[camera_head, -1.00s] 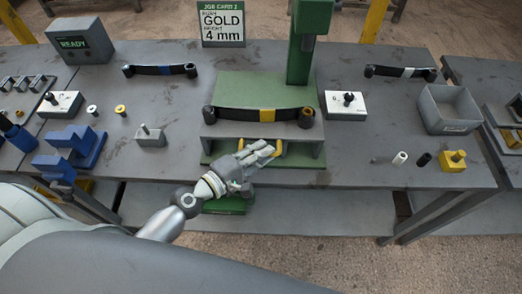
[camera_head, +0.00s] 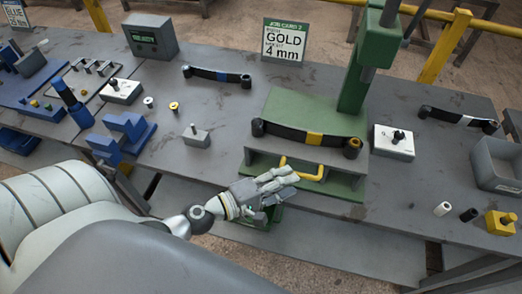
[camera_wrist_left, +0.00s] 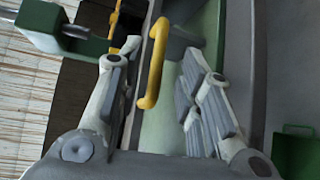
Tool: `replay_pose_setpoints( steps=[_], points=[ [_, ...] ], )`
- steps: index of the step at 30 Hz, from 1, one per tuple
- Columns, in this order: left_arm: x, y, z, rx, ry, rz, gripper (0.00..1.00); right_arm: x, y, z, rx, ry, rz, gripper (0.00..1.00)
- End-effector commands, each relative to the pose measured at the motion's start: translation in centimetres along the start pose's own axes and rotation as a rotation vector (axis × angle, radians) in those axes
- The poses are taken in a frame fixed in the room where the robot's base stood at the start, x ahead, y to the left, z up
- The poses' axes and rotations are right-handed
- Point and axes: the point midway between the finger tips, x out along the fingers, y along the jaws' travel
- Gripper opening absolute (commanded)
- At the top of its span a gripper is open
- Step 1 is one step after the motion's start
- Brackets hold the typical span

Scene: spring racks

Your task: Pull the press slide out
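The green press (camera_head: 300,106) stands on the table. In its base is the grey slide (camera_head: 262,151) with a yellow handle (camera_head: 311,176) on its front; a black leaf spring (camera_head: 283,133) with a gold band lies across it. My left gripper (camera_head: 285,180) is in front of the press, close to the handle's left end. In the left wrist view the gripper (camera_wrist_left: 160,85) is open, and the yellow handle (camera_wrist_left: 154,62) shows between its fingers, with no finger clearly pressed on it. My right gripper is out of view.
A job card (camera_head: 285,42) reads GOLD, 4 mm. A white block with a black knob (camera_head: 393,143) stands right of the press, a grey bin (camera_head: 497,166) farther right. Blue blocks (camera_head: 122,135) and a small grey block (camera_head: 195,137) stand left. Floor lies before the table edge.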

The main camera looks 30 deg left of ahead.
Motion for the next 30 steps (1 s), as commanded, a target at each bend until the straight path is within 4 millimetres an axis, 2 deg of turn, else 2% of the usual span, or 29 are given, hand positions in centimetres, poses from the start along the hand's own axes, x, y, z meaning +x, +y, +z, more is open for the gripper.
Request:
replay_pose_setpoints(
  steps=[6,12,18,30],
  points=[
    [-3.9,-0.1,0.0,-0.006,0.003,-0.002,0.34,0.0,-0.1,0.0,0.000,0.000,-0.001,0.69],
    [-6.3,-0.1,0.1,-0.003,0.001,-0.002,0.34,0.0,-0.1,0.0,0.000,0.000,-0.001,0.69],
    [-7.1,-0.1,0.1,-0.001,0.000,-0.001,0.34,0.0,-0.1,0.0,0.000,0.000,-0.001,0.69],
    [-7.1,-0.1,0.1,0.000,0.000,-0.001,0.34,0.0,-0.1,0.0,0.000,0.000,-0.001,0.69]
  ],
)
